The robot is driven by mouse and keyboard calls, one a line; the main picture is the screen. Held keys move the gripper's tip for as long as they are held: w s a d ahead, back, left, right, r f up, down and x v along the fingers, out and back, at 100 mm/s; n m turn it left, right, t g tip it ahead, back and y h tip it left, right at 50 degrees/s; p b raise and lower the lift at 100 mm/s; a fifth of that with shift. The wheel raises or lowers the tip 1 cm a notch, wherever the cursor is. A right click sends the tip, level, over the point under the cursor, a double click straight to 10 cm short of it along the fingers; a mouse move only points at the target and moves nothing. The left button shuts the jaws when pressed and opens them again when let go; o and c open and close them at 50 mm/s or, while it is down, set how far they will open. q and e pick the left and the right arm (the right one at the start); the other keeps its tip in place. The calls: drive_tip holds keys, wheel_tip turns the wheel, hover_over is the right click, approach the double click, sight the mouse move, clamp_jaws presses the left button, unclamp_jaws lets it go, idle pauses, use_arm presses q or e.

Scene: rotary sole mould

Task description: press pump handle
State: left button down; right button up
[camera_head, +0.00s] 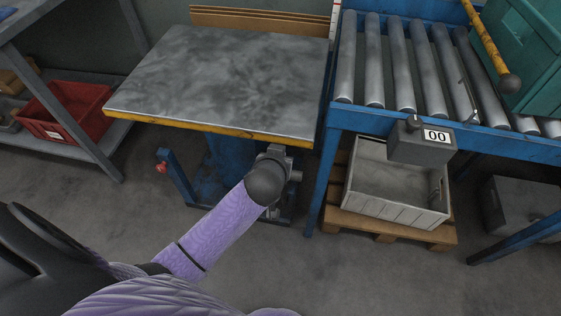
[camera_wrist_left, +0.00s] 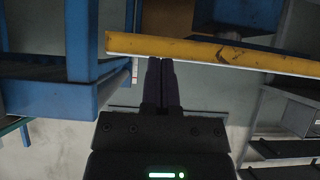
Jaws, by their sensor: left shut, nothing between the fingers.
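A lift table (camera_head: 225,80) with a grey top and a yellow front edge stands ahead in the head view. A blue upright bar (camera_head: 175,175) with a red end piece (camera_head: 161,167) stands at its front left. I cannot tell whether this is the pump handle. My left arm reaches to the table's front, and its wrist hides part of the blue base. My left gripper (camera_wrist_left: 161,75) is shut and empty in the left wrist view, its tips close to the yellow edge (camera_wrist_left: 220,52) in the picture. In the head view its fingertips are hidden. My right gripper is not in view.
Below is a grey crate (camera_head: 395,185) on a wooden pallet (camera_head: 385,227). A red bin (camera_head: 70,110) sits on the left shelf. The floor in front is clear.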

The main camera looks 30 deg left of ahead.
use_arm(q)
drive_tip(key=b+x, duration=0.2)
drive_tip(key=x, duration=0.2)
drive_tip(key=b+x, duration=0.3)
drive_tip(key=x, duration=0.1)
drive_tip(key=shift+s+f, duration=0.1)
drive_tip(key=shift+f, duration=0.3)
drive_tip(key=shift+s+d+f, duration=0.15)
drive_tip(key=shift+s+f, duration=0.05)
drive_tip(key=shift+f, duration=0.15)
drive_tip(key=shift+s+d+f+b, duration=0.15)
drive_tip(key=shift+s+f+b, duration=0.1)
drive_tip(key=shift+s, duration=0.35)
drive_tip(key=shift+s+d+f+b, duration=0.15)
drive_tip(key=shift+s+f+b, duration=0.1)
drive_tip(key=shift+s, duration=0.45)
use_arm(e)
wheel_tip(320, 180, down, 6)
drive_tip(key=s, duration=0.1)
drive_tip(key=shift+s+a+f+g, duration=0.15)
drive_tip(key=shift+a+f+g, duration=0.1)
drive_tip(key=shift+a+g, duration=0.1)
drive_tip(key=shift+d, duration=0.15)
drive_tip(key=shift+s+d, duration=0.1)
